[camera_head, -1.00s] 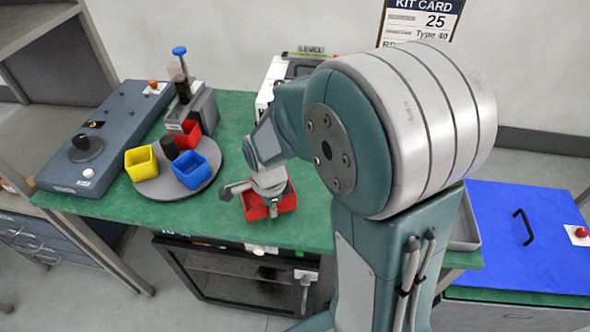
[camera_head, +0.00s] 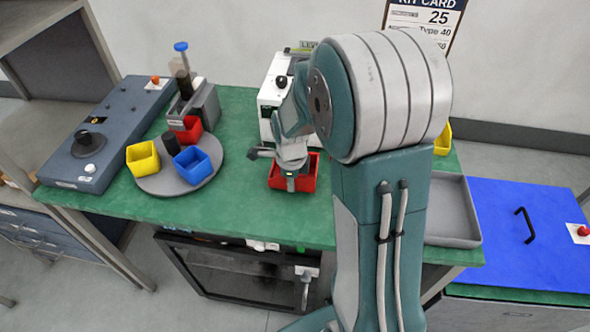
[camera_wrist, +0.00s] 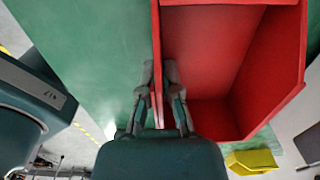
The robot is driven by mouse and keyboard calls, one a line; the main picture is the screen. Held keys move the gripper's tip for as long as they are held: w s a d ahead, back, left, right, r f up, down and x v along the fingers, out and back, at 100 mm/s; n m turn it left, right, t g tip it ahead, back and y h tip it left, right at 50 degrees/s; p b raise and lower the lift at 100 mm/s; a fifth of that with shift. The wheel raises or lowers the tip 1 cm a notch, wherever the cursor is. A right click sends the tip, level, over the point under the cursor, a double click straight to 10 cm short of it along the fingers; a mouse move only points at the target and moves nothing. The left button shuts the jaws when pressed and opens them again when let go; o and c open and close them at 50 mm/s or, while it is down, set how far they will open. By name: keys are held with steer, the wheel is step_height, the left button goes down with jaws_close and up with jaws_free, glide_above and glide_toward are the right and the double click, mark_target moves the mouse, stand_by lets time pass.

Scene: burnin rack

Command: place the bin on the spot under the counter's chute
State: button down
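The red bin (camera_head: 308,181) is at the front of the white counter machine (camera_head: 273,92).
A round grey turntable (camera_head: 150,185) holds small yellow (camera_head: 143,160), blue (camera_head: 192,166) and red (camera_head: 186,130) bins on the left. A yellow bin (camera_head: 443,138) shows behind my arm; a grey tray (camera_head: 455,212) is at right. Green table (camera_head: 225,208) is clear in front.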

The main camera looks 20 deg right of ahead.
steer(key=shift+w+d, duration=0.55)
steer(key=shift+w, duration=0.3)
steer(key=w+d, duration=0.2)
steer(key=w, duration=0.1)
steer(key=shift+w+d, duration=0.15)
steer(key=shift+w, duration=0.05)
steer(key=shift+s+f, duration=0.15)
steer(key=shift+f, duration=0.6)
steer(key=c, duration=0.8)
jaws_free()
steer(key=shift+f, duration=0.1)
